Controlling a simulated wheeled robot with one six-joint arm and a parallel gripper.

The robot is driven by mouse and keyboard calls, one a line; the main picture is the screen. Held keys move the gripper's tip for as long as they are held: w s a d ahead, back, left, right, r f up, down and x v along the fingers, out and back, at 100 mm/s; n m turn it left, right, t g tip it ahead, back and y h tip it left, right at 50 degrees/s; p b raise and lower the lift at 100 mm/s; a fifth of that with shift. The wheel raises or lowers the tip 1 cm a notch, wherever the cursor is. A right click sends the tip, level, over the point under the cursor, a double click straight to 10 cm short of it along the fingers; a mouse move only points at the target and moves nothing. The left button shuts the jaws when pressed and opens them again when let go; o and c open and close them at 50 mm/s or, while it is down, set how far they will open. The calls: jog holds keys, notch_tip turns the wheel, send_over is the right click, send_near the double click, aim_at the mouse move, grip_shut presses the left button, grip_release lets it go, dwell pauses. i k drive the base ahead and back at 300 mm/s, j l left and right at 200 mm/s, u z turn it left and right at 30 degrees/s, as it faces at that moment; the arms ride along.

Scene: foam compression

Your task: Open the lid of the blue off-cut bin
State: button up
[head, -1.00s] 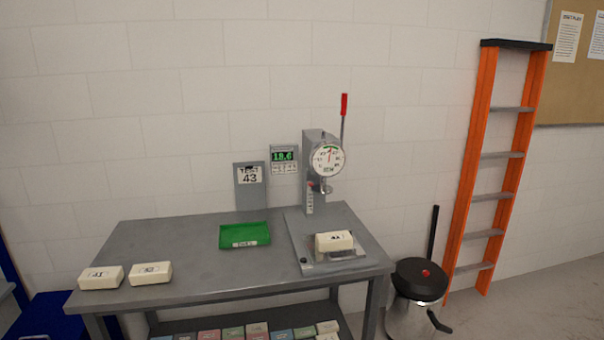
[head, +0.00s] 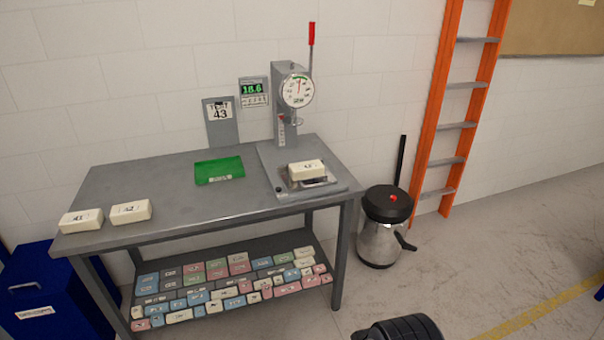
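The blue off-cut bin (head: 62,300) stands on the floor at the lower left, beside the left end of the bench. Its left side and bottom are cut off by the picture edges. Its lid (head: 35,264) looks shut. A pale handle (head: 24,287) and a white label (head: 34,312) show on the side facing me; the label is too small to read surely. My gripper's fingers are not in view, so I cannot see what they hold.
The grey bench (head: 165,182) carries foam blocks (head: 131,211), a green tray (head: 218,170) and a press (head: 290,110). Its lower shelf holds many blocks. A metal bin with a black lid (head: 380,240) and an orange ladder (head: 430,130) stand right. Right-hand floor is mostly clear.

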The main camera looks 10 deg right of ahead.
aim_at(30, 272)
jog(key=u, duration=1.65)
